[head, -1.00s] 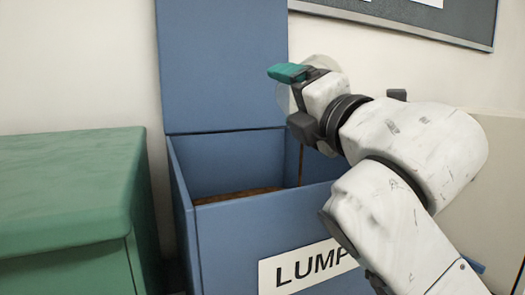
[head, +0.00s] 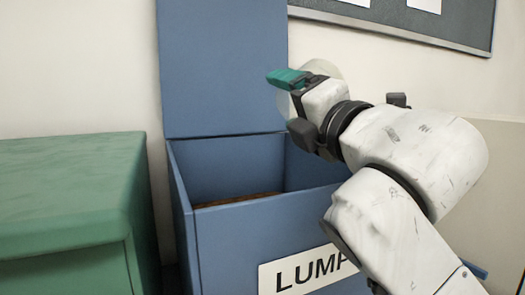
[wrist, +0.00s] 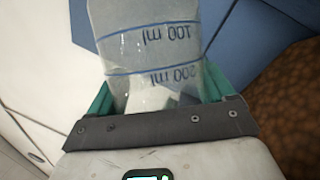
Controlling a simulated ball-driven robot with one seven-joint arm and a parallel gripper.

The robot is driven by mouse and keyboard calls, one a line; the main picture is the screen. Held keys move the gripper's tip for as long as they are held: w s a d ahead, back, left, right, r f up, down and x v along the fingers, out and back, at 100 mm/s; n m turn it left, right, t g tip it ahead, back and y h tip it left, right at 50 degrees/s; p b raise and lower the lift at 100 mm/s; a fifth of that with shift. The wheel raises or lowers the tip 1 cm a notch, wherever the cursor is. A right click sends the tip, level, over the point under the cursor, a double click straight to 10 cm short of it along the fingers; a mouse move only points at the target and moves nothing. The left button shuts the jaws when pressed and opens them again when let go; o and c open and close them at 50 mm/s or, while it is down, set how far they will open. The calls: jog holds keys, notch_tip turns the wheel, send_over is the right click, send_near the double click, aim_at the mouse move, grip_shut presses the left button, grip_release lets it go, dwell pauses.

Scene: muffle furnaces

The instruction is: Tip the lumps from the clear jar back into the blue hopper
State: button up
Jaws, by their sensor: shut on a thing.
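My gripper (head: 287,78) is shut on the clear jar (head: 330,69), above the right part of the open blue hopper (head: 228,235). In the head view the jar is mostly hidden behind the gripper. In the wrist view the jar (wrist: 150,50) sits between the green fingers of my gripper (wrist: 158,95). It has blue lines and upside-down volume marks. No brown lumps show in its visible part. Brown lumps (wrist: 285,100) lie in the hopper, right in the wrist view, and their top edge (head: 235,200) shows in the head view.
The hopper's blue lid (head: 222,70) stands upright at the back. A green cabinet (head: 65,205) is close on the hopper's left. A dark notice board (head: 440,22) hangs on the wall at upper right. The space above the hopper's left part is clear.

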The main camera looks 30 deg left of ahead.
jog(key=m+p, duration=0.1)
jog(key=p, duration=0.1)
jog(key=w+m+h+p, duration=0.1)
jog(key=m, duration=0.1)
jog(key=shift+d+r+h+p, duration=0.15)
jog(key=shift+r+h+p, duration=0.15)
jog(key=shift+r+p, duration=0.1)
jog(key=shift+w+f+m+p, duration=0.1)
jog(key=shift+f+m+p, duration=0.1)
jog(key=shift+m+p, duration=0.3)
jog(key=shift+w+r+m+p, duration=0.15)
jog(key=shift+r+m+p, duration=0.05)
jog(key=shift+m+p, duration=0.4)
jog(key=shift+w+d+m+h+p, duration=0.2)
jog(key=shift+m+h+p, duration=0.25)
jog(key=shift+p, duration=0.35)
jog(key=shift+w+f+m+g+h+p, duration=0.1)
jog(key=shift+w+m+g+h+p, duration=0.15)
jog(key=shift+m+g+p, duration=0.45)
jog(key=shift+f+m+p, duration=0.2)
jog(key=shift+m+p, duration=0.05)
jog(key=shift+p, duration=0.2)
